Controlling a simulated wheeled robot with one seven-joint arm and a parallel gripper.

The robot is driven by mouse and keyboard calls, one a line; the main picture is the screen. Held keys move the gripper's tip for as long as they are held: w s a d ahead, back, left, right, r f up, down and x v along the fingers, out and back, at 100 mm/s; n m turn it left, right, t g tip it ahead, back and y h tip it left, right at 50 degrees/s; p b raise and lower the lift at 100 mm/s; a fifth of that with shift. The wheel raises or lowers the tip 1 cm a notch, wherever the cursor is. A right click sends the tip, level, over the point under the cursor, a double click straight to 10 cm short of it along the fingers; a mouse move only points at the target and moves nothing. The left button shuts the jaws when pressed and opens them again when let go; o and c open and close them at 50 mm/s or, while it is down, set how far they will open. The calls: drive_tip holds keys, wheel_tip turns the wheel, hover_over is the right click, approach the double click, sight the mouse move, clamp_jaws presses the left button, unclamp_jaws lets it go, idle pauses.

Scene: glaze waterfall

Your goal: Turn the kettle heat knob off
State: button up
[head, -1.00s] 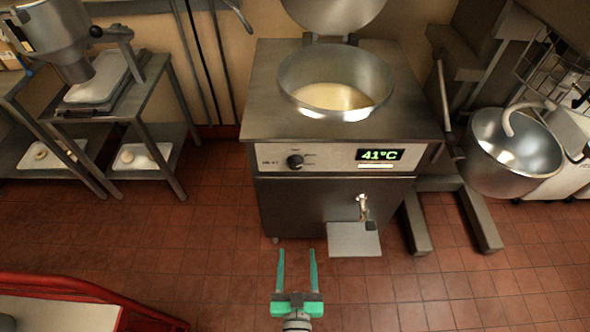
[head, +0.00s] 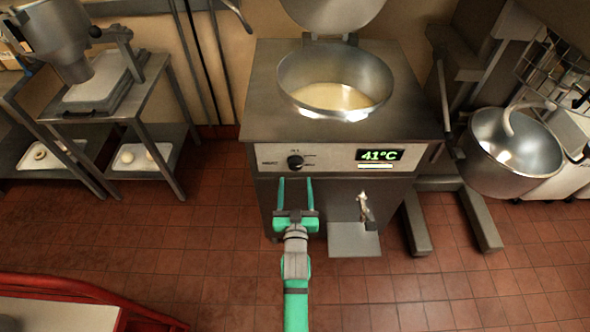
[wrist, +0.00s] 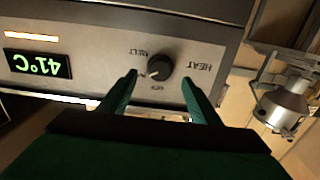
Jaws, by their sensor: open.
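The kettle (head: 268,120) is a steel cabinet with a round open bowl holding pale liquid. Its black heat knob (head: 295,162) sits on the left of the front panel. In the wrist view the knob (wrist: 160,67) appears upside down, with "HEAT" and "MELT" printed beside it and a white pointer mark on its rim. My gripper (head: 295,180), with green fingers, is open just below and in front of the knob in the head view. In the wrist view the fingers (wrist: 158,84) lie either side of the knob's lower part; contact cannot be told.
A display (head: 380,155) reads 41°C at the panel's right. A tap (head: 364,206) juts out below it over a steel plate (head: 354,240). A mixer bowl (head: 515,152) stands right, a steel table (head: 150,75) left. A red-edged cart (head: 75,290) is front left.

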sight(295, 168)
drive_tip(key=w, duration=0.5)
drive_tip(key=shift+w+a, duration=0.1)
drive_tip(key=shift+w, duration=0.1)
drive_tip(key=shift+w+d, duration=0.2)
drive_tip(key=shift+w, duration=0.4)
drive_tip(key=shift+a, duration=0.1)
drive_tip(key=c, duration=1)
